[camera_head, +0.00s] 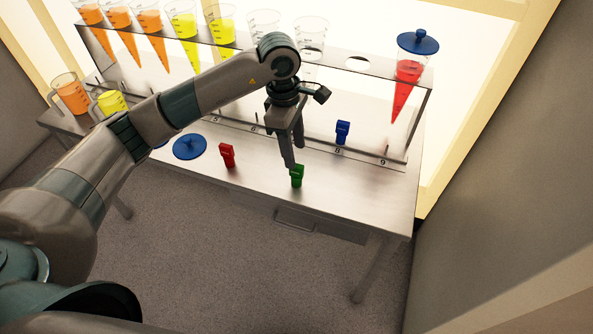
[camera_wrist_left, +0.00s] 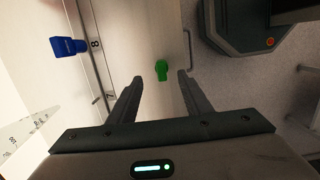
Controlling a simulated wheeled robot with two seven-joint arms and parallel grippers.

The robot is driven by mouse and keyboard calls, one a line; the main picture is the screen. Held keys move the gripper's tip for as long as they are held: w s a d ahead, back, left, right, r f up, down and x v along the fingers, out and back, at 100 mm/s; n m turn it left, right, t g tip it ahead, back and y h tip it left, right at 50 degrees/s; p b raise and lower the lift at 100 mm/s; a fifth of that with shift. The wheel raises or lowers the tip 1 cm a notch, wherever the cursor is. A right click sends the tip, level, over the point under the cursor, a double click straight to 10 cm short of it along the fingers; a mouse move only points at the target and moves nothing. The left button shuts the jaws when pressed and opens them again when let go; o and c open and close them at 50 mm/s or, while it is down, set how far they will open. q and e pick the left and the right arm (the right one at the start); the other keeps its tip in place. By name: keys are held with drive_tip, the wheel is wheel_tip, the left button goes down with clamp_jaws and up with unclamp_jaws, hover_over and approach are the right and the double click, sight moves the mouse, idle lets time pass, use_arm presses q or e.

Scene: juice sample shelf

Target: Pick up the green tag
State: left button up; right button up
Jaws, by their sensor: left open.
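The green tag (camera_head: 297,176) stands on the metal table near its front edge. My left gripper (camera_head: 290,158) is open and empty, just above and slightly behind the green tag in the head view. In the left wrist view the green tag (camera_wrist_left: 162,70) shows beyond the fingertips, in line with the gap between the two open fingers (camera_wrist_left: 160,84). It does not look gripped. My right gripper is not in view.
A red tag (camera_head: 227,155) stands to the left and a blue tag (camera_head: 342,132) behind to the right, by a numbered strip. A blue lid (camera_head: 190,147) lies on the table (camera_head: 350,185). A rack (camera_head: 395,83) of juice cones stands behind. Two jugs (camera_head: 70,93) (camera_head: 112,101) stand at the left.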

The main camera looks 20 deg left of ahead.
sight(297, 164)
use_arm(q)
drive_tip(key=shift+d+f+p, duration=0.15)
drive_tip(key=shift+f+p, duration=0.05)
drive_tip(key=shift+f, duration=1.1)
drive_tip(key=shift+d+f+p, duration=0.15)
drive_tip(key=shift+f+p, duration=0.05)
drive_tip(key=shift+f, duration=1.05)
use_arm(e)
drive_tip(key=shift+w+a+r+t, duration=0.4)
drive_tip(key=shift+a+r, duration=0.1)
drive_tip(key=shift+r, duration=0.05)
use_arm(q)
drive_tip(key=shift+f, duration=0.1)
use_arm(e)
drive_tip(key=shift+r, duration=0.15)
use_arm(q)
drive_tip(key=shift+s+f+p, duration=0.1)
drive_tip(key=shift+f+p, duration=0.15)
drive_tip(key=shift+p, duration=0.05)
drive_tip(key=shift+s+d+f+p, duration=0.15)
drive_tip(key=shift+f+p, duration=0.35)
drive_tip(key=shift+f, duration=0.4)
wheel_tip(297, 164, down, 2)
drive_tip(key=shift+d, duration=0.1)
drive_tip(key=shift+f, duration=0.3)
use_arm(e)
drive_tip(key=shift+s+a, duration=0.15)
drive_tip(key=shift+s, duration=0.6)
use_arm(q)
drive_tip(key=shift+c, duration=0.4)
